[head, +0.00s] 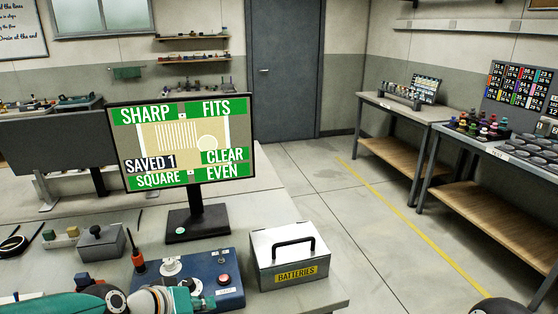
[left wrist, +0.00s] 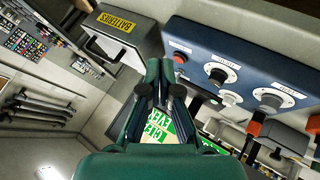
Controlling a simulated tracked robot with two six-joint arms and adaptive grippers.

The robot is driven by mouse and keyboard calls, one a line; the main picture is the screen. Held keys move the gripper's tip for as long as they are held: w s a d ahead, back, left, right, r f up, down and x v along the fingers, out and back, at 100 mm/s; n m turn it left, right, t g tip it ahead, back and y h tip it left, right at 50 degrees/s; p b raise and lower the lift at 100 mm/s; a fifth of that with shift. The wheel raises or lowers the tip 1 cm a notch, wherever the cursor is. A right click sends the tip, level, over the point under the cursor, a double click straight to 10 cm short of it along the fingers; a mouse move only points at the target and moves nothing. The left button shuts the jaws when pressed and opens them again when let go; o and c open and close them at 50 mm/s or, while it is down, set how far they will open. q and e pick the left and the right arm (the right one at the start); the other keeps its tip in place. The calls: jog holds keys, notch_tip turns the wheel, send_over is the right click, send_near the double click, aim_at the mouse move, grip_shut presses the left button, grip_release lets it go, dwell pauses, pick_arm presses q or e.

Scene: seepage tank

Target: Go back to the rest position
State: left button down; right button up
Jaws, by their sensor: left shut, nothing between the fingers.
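My left arm (head: 60,305) comes in low at the left of the head view, at the front of the bench. My left gripper (left wrist: 160,90) is shut and empty in the left wrist view, its dark fingertips together. It is near the blue control box (head: 205,277), which has knobs and a red button; the box also shows in the left wrist view (left wrist: 250,62). I see no contact between them. My right gripper does not show.
A grey battery case (head: 290,256) stands right of the control box. Behind it a monitor (head: 182,143) reads SHARP, FITS, SAVED 1, CLEAR, SQUARE, EVEN. A screwdriver (head: 137,258) and a small grey box (head: 100,243) are left. Open floor (head: 350,225) lies right, before side benches.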

pick_arm(q)
jog(key=s+f+g, duration=0.3)
jog(key=f, duration=0.8)
jog(key=s+f+g, duration=0.2)
jog(key=s+f, duration=0.2)
jog(key=f, duration=0.6)
jog(key=s+d+f+g+y, duration=0.1)
jog(key=s+d+f+g, duration=0.1)
jog(key=s+f, duration=1)
jog(key=shift+d+f+m, duration=0.3)
jog(key=shift+d+f, duration=0.05)
jog(key=shift+f, duration=0.65)
